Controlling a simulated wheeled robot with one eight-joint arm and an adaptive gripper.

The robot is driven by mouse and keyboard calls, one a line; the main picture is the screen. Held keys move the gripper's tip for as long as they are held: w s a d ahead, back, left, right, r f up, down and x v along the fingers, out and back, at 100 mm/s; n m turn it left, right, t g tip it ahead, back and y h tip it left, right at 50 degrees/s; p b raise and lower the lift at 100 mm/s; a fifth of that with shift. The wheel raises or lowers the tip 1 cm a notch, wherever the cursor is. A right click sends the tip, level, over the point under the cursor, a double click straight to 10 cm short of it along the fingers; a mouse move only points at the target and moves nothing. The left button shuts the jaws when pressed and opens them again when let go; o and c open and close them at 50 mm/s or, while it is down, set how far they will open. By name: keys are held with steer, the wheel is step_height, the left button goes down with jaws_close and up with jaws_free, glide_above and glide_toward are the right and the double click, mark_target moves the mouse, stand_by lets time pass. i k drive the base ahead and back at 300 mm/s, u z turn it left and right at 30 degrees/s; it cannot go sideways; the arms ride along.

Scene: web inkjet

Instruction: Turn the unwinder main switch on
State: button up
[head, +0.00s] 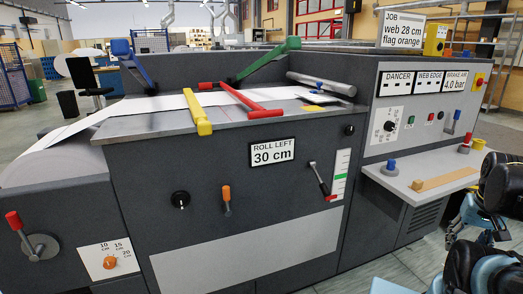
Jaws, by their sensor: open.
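A black rotary knob (181,199) with a pale pointer mark sits on the dark front of the unwinder (225,235); the pointer looks close to vertical. A small red and yellow rotary switch (479,79) is at the right end of the upright control panel (440,80). No label reading "main switch" can be read, so I cannot tell which is the main switch. My gripper (470,218) shows small and partly hidden among my arm links at the lower right. It is open, below the right-hand shelf and apart from both switches.
The panel also has a black dial (390,126), green and red buttons and a blue lever. The shelf (412,180) juts out with blue and red knobs.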

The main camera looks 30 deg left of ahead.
mark_target(479, 81)
steer(key=k, duration=0.4)
steer(key=z, duration=0.45)
steer(key=i, duration=1.35)
steer(key=u, duration=0.4)
